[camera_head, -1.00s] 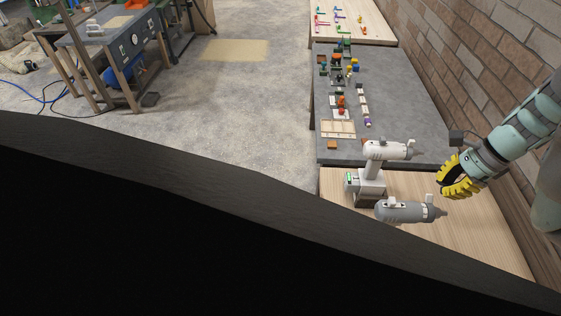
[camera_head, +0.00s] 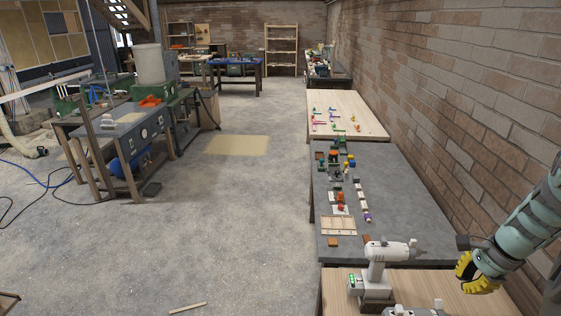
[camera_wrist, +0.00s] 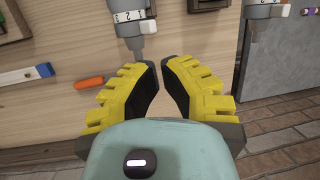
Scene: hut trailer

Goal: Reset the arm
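My gripper (camera_head: 478,278) has yellow ridged fingers and hangs at the right, above the near wooden table and beside the drills. In the wrist view my gripper (camera_wrist: 160,68) shows its two fingers apart with a narrow gap at the tips and nothing held between them. My teal arm comes in from the right edge beside the brick wall. A white drill (camera_head: 378,268) stands upright to the left of my gripper. A grey drill (camera_head: 412,311) is cut off at the bottom edge. In the wrist view a drill (camera_wrist: 136,18) lies just beyond the fingertips.
The near wooden tabletop (camera_head: 455,290) lies below my gripper. A grey table (camera_head: 400,200) behind it holds small coloured parts along its left side. A brick wall (camera_head: 450,100) runs close on the right. An orange handle (camera_wrist: 88,83) lies left of the fingers. The concrete floor (camera_head: 240,220) is mostly clear.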

